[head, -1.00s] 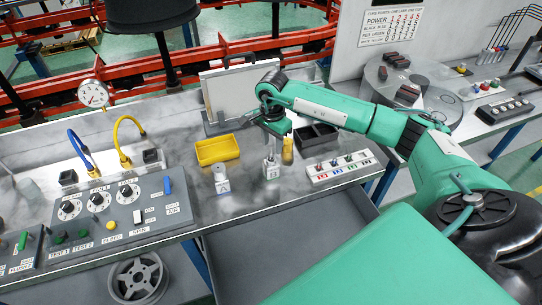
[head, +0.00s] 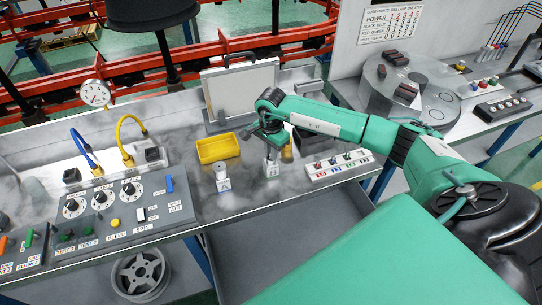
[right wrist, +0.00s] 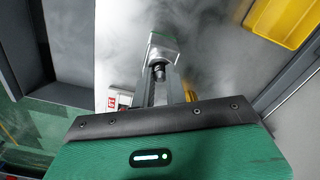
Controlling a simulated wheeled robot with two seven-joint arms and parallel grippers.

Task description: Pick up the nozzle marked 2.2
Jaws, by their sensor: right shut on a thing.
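My right gripper (head: 271,152) is low over a small white labelled stand (head: 271,170) on the grey bench. In the right wrist view its jaws (right wrist: 160,85) are shut on a dark, threaded nozzle-like part (right wrist: 158,71). The part's end is at the pale metal stand top (right wrist: 163,48); I cannot tell whether it is seated there or just touching. No 2.2 mark is readable on it. A white rack (head: 340,168) with coloured labels and several small nozzles lies to the right. My left gripper is not in view.
A second white stand (head: 222,180) with a round top is to the left. A yellow bin (head: 217,148) and a dark bin (head: 312,139) are behind. A control panel (head: 120,213) fills the bench's left. A yellow upright part (head: 287,150) stands close right of the gripper.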

